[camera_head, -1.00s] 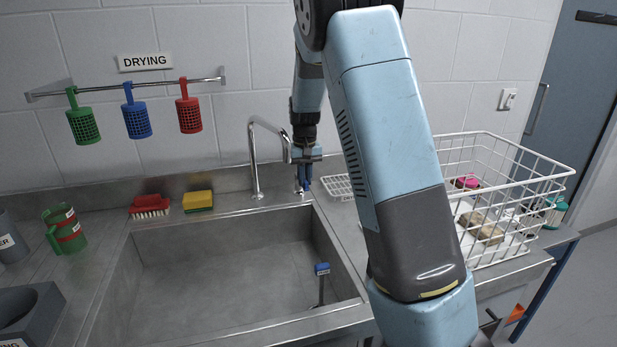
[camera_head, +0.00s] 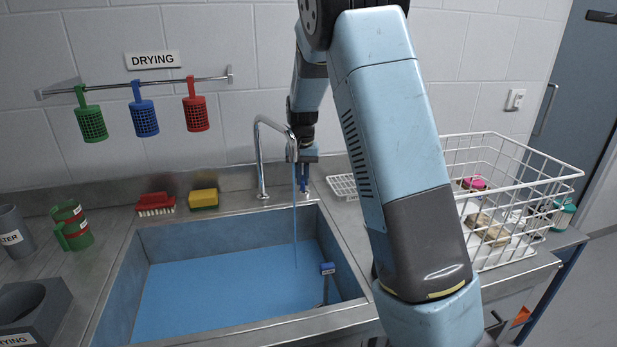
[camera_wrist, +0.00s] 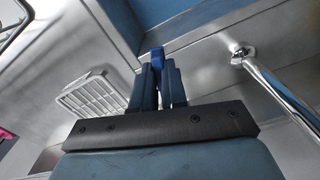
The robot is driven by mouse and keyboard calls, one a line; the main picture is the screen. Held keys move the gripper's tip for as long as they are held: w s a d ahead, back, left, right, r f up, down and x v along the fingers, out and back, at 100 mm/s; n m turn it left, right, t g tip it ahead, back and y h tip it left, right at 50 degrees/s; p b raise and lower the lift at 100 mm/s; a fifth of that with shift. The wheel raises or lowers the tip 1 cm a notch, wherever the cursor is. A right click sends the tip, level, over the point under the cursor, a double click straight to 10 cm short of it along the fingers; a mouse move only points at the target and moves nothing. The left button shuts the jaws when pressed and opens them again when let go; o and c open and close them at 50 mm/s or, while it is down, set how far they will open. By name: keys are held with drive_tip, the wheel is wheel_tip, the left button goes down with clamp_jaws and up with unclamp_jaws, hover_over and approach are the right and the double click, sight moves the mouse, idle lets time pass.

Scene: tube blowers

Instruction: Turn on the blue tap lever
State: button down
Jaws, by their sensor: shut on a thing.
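The blue tap lever (camera_wrist: 158,54) shows between my gripper's fingertips in the wrist view, and most of it is hidden by the fingers. My gripper (camera_head: 305,181) is shut on the lever at the sink's back edge, just right of the faucet (camera_head: 261,165). It also shows in the wrist view (camera_wrist: 160,85). A thin blue stream of water (camera_head: 295,230) falls from the spout into the sink (camera_head: 130,265). Blue water (camera_head: 215,295) covers the sink's bottom.
A white wire basket (camera_head: 510,185) stands on the counter at the right. A red brush (camera_head: 155,205) and a yellow sponge (camera_head: 204,198) lie behind the sink. Green, blue and red mesh cups hang on the wall rail (camera_head: 130,85). A blue-topped plug (camera_head: 327,268) stands in the sink.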

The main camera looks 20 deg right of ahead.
drive_tip(key=c, duration=1.2)
unclamp_jaws()
drive_tip(key=shift+o, duration=0.2)
wheel_tip(320, 180, up, 6)
drive_tip(key=shift+f, duration=0.1)
drive_tip(key=shift+w+r, duration=0.25)
drive_tip(key=shift+r, duration=0.55)
drive_tip(key=shift+s+a+r, duration=0.15)
drive_tip(key=shift+s+r, duration=0.15)
drive_tip(key=shift+r, duration=0.05)
drive_tip(key=shift+w+f, duration=0.1)
drive_tip(key=shift+w, duration=0.05)
